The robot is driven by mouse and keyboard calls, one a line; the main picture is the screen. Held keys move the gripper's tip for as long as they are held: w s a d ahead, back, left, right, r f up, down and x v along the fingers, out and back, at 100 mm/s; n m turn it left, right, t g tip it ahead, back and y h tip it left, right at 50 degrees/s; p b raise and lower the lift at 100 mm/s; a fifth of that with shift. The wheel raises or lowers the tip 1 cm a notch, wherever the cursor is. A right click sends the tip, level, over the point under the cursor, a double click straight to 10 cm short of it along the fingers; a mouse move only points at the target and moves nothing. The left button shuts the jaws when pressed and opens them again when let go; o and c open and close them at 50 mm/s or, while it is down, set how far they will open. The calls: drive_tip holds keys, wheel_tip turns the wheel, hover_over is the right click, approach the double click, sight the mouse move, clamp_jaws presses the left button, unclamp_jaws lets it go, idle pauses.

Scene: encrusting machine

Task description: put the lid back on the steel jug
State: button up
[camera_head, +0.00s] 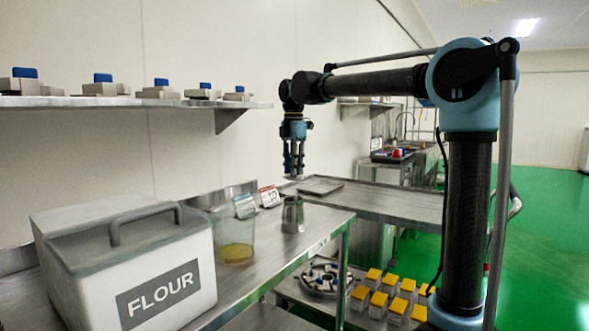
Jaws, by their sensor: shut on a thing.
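The steel jug (292,216) stands upright on the steel table, right of the clear container. Its top looks uncovered, though it is small in this view. My gripper (293,171) points straight down and appears above the jug, with a gap between them. Its fingers are shut on the lid (293,178), a small thin grey piece at the fingertips. The lid is apart from the jug. I cannot tell from this one view whether it is exactly over the jug's mouth.
A clear container (235,236) with yellow contents and a white FLOUR bin (125,265) stand left of the jug. Small cards (269,196) stand behind. A flat tray (320,185) lies behind right. Several yellow-topped boxes (390,292) sit lower right.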

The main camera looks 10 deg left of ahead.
drive_tip(key=shift+f, duration=0.15)
wheel_tip(320, 180, down, 6)
idle(0.7)
drive_tip(key=shift+s+a+f, duration=0.1)
drive_tip(key=shift+s+f, duration=0.05)
idle(2.4)
drive_tip(key=o, duration=1)
drive_tip(key=o, duration=0.5)
